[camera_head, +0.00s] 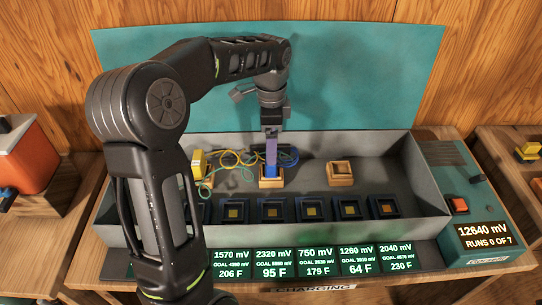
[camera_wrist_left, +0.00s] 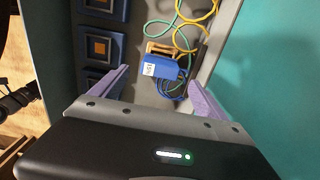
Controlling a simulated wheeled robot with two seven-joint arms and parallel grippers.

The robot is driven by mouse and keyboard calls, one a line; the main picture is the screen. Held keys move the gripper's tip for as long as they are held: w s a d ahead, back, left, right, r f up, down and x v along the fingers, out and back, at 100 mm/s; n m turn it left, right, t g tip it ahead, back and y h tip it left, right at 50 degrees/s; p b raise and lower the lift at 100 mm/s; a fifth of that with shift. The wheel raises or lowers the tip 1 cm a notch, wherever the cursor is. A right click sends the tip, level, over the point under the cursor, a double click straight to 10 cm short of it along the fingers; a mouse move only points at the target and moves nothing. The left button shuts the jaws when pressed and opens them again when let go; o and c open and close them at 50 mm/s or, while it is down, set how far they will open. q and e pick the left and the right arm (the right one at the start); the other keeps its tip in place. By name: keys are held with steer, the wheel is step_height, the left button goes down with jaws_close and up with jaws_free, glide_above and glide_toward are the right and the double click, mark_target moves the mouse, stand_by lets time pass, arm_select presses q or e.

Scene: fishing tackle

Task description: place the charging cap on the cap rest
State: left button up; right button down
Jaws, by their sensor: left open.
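A blue cap (camera_head: 270,171) with a blue cable sits at a small wooden cap rest (camera_head: 271,183) in the grey tray. My left gripper (camera_head: 271,155) is directly above the cap, pointing down. In the wrist view its lilac fingers (camera_wrist_left: 158,82) are spread, with the cap between and beyond them. I cannot tell whether they touch it. A second wooden rest (camera_head: 340,179) stands empty to the right. My right gripper is not in view.
A yellow cap (camera_head: 198,163) with yellow and green cables lies left in the tray (camera_head: 400,161). Several dark square sockets (camera_head: 350,208) line the front, above displays (camera_head: 272,262). A console with a red button (camera_head: 458,205) stands right. My arm hides the tray's left end.

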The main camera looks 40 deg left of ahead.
arm_select(q)
steer(key=shift+r, duration=1.65)
steer(key=shift+f, duration=0.1)
